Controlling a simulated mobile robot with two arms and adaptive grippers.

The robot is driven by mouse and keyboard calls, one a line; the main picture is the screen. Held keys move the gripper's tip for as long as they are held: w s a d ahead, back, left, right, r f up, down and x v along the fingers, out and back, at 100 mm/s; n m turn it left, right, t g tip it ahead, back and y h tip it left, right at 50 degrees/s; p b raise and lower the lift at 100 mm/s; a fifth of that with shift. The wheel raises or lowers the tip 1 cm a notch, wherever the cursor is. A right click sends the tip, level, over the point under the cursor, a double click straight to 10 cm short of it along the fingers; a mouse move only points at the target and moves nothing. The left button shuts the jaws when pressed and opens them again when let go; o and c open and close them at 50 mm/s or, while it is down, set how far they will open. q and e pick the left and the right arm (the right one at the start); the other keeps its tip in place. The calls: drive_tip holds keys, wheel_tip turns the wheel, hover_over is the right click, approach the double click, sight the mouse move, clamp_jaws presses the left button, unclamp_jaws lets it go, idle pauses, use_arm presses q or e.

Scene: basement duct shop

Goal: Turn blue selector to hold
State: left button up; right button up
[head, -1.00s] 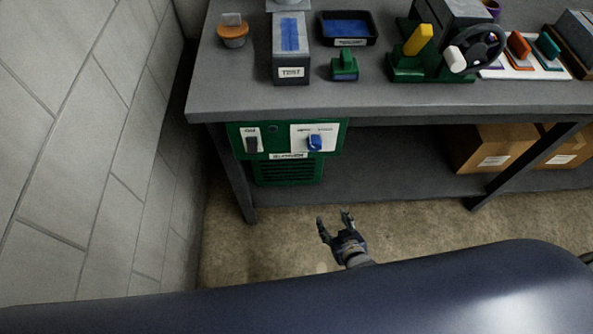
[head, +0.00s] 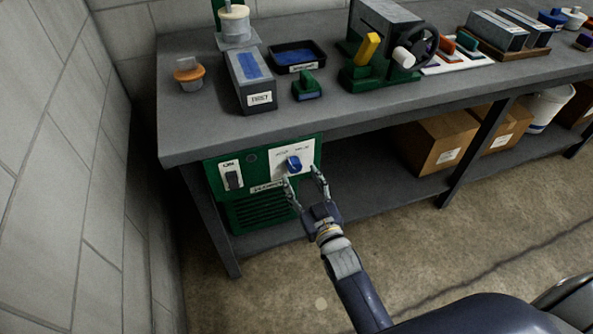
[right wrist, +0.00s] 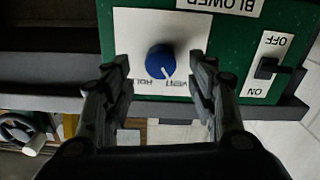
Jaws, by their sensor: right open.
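The blue selector (head: 293,164) is a round knob on a white plate on the green panel under the bench. In the right wrist view the knob (right wrist: 160,59) sits upside down between the two fingers, and its white mark points down and slightly right, near the VENT lettering. A HOLD label, partly hidden by a finger, is to the left of VENT. My right gripper (head: 302,175) is open and empty, with its fingertips just in front of and below the knob. I see no clear contact. My left gripper is not in view.
A black ON/OFF switch (head: 233,180) is on the same green panel, left of the selector. The bench edge (head: 330,128) overhangs the panel. A bench leg (head: 210,220) stands at left, near the block wall (head: 60,180). Cardboard boxes (head: 437,142) sit on the lower shelf.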

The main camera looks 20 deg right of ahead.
sight(296, 169)
drive_tip(key=shift+w+a, duration=0.15)
drive_tip(key=shift+w, duration=2.1)
drive_tip(key=c, duration=1.1)
